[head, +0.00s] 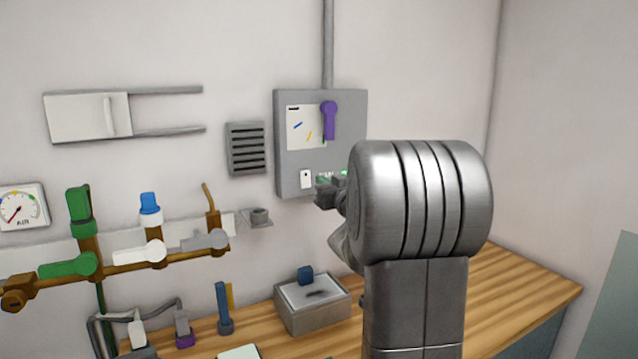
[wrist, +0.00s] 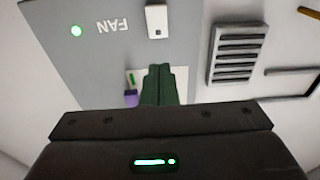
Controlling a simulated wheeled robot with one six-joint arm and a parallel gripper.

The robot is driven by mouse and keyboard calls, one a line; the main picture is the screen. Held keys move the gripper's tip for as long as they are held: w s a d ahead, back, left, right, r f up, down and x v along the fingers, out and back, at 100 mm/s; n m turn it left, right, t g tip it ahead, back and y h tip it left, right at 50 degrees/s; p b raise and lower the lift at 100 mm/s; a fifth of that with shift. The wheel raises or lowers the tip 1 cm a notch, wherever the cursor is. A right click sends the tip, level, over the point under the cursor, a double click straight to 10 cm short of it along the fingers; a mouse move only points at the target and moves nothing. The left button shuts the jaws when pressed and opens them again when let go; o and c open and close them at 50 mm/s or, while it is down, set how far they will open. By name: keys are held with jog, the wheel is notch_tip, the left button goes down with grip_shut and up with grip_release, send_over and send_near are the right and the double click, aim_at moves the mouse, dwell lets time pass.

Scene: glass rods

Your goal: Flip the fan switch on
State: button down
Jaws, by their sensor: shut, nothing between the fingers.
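The fan switch is a small white rocker (head: 306,179) low on the grey wall box (head: 283,140). In the wrist view, which sees the box upside down, the switch (wrist: 157,20) is at the top, beside the FAN lettering (wrist: 112,25). A round green lamp (wrist: 76,30) beyond the lettering is lit; it shows partly behind my arm in the head view (head: 344,173). My gripper (head: 320,188) is close to the box, just right of the switch in the head view. Its green fingers (wrist: 159,70) are together and empty, apart from the switch in the wrist view.
A louvred vent (head: 247,149) is to the left. Pipes with valves (head: 152,252) run along the left wall. A grey bin (head: 312,318) stands on the wooden bench (head: 515,285) below. The bench's right part is clear.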

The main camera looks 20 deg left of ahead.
jog(key=s+d, duration=0.2)
jog(key=s+d+r, duration=0.1)
jog(key=d, duration=0.1)
jog(key=shift+s+d, duration=0.2)
jog(key=shift+s, duration=0.2)
